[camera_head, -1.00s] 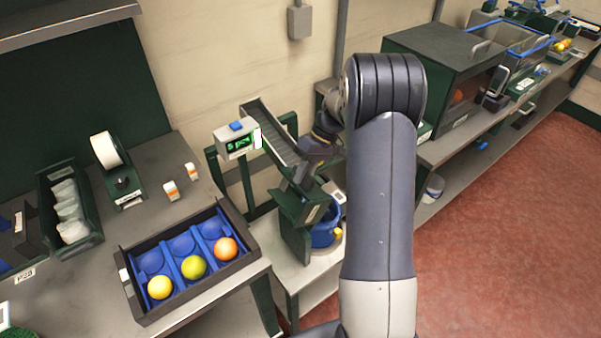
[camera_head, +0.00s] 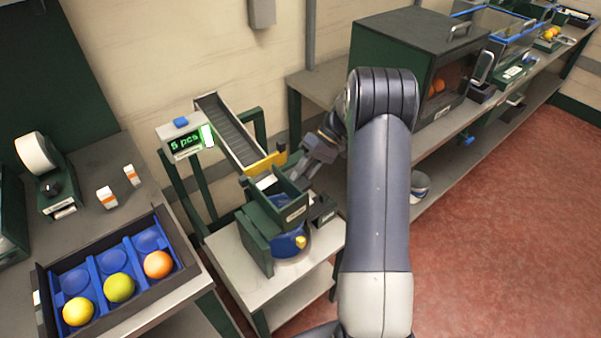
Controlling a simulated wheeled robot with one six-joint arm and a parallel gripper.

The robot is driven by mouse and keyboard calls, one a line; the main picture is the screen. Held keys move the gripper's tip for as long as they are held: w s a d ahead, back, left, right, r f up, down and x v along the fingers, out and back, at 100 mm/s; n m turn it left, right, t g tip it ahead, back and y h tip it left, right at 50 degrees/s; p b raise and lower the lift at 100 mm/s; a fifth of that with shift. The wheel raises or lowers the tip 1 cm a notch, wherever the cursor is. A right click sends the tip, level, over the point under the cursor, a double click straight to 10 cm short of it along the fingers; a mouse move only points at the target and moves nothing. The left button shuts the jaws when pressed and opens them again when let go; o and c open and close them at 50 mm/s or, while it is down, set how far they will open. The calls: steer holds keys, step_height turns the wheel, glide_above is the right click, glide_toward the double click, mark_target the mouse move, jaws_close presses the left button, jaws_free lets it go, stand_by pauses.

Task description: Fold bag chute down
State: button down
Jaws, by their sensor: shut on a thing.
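The dark green bag chute (camera_head: 290,206) sits below the lower end of a sloped grey conveyor, above a blue bag or bucket (camera_head: 289,243). It bears a small white label on its front. My gripper (camera_head: 304,174) reaches in from the right and is shut on the chute at its upper right edge. The fingertips are small in the view, so the exact contact is hard to see. A yellow-orange bar (camera_head: 266,163) crosses the conveyor's lower end, just left of my gripper.
A small dark box (camera_head: 321,211) stands right of the chute. A tray (camera_head: 186,254) with three fruits is at lower left. A dark cabinet (camera_head: 405,50) stands behind my arm.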

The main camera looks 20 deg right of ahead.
steer(key=f, duration=0.2)
steer(key=shift+s+f+b, duration=0.2)
steer(key=shift+f+b, duration=0.2)
steer(key=shift+d+f+b, duration=0.15)
steer(key=shift+f+b, duration=0.25)
steer(key=shift+f, duration=0.05)
steer(key=shift+s, duration=0.1)
steer(key=c, duration=1.4)
jaws_free()
steer(key=shift+o, duration=0.2)
steer(key=shift+d+f, duration=0.1)
steer(key=shift+f, duration=0.05)
steer(key=v, duration=1.3)
steer(key=shift+a+r, duration=0.25)
steer(key=shift+r, duration=0.05)
